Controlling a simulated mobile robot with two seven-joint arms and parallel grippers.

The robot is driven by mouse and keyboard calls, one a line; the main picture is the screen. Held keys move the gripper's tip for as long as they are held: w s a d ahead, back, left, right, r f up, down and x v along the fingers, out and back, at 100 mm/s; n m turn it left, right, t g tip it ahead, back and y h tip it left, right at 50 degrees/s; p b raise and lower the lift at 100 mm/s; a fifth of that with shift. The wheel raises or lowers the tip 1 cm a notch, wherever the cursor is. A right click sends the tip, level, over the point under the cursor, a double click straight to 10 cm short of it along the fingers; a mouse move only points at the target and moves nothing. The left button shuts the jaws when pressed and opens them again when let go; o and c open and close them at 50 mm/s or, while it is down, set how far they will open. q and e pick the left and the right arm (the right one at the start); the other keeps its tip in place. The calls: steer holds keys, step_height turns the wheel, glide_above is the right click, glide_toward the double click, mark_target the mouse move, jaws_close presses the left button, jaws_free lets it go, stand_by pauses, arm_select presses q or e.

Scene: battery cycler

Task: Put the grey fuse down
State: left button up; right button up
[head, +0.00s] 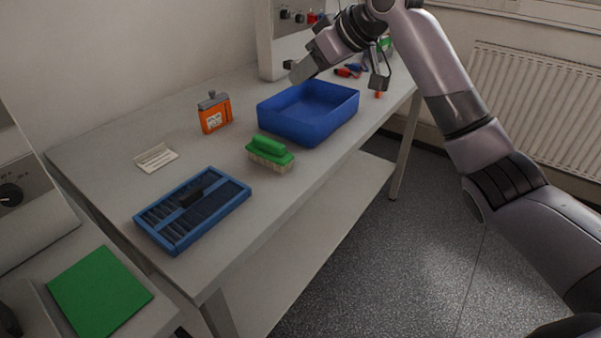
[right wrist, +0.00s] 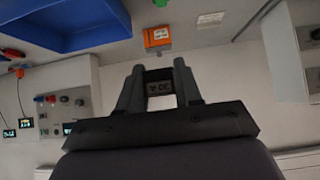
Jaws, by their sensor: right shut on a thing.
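My right gripper (head: 291,65) reaches in from the right and is above the back left of the blue bin (head: 310,132), near the upright panel. In the right wrist view its two fingers (right wrist: 158,80) are shut on a small dark grey block with marks on its face, the grey fuse (right wrist: 159,87). The fuse is held clear of the bench (head: 110,185). In the head view it is too small to make out well. My left gripper does not show.
Red and blue connectors (head: 348,71) lie behind the bin. Bare bench lies between these. A green mat (head: 98,290) is front left.

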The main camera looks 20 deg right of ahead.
step_height(320, 180, down, 19)
steer(key=shift+f, duration=0.15)
stand_by(0.5)
steer(key=shift+f, duration=0.45)
steer(key=o, duration=0.8)
steer(key=shift+r, duration=0.15)
